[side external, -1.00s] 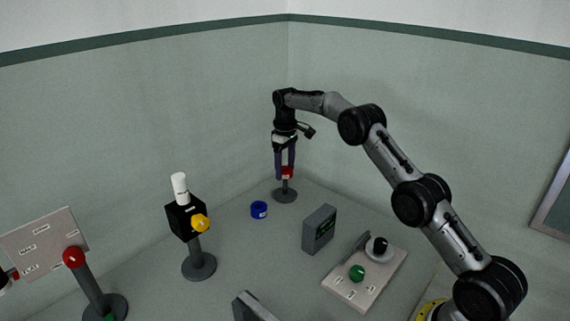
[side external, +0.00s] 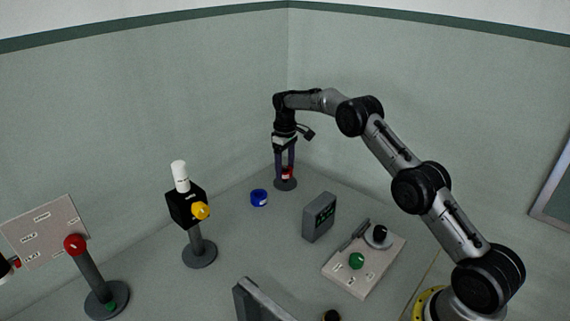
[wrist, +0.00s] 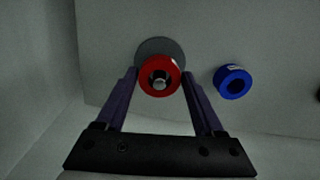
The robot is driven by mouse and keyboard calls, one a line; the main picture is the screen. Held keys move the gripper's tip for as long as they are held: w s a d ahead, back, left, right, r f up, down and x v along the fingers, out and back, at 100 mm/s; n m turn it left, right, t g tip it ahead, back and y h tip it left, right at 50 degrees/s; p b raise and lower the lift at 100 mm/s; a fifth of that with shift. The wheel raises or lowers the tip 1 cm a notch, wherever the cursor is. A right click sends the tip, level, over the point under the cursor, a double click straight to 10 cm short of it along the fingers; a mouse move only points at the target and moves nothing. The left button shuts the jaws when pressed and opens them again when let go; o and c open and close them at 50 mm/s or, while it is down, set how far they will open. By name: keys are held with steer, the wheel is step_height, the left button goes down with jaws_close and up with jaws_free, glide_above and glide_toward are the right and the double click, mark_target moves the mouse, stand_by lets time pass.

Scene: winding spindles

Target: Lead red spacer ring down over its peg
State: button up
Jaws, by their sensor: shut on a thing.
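The red spacer ring (side external: 287,173) is between the two purple fingers of my gripper (side external: 285,177), which is shut on it. In the wrist view the red ring (wrist: 147,86) shows its round hole, with the metallic peg tip (wrist: 160,80) inside it. The ring appears to be around the peg, low over the grey round base (side external: 285,186). The base also shows behind the ring in the wrist view (wrist: 157,45). Fingers and ring hide most of the peg, so I cannot tell whether the ring touches the base.
A blue ring (side external: 259,198) lies on the table beside the base. A grey box with a display (side external: 319,217) and a panel with a green knob (side external: 357,261) stand nearer. A black block on a stand (side external: 187,208) is at left. Walls rise close behind.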

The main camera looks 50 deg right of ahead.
steer(key=shift+f, duration=1.1)
steer(key=o, duration=1.3)
step_height(320, 180, up, 14)
steer(key=shift+f, duration=0.1)
steer(key=shift+a, duration=0.1)
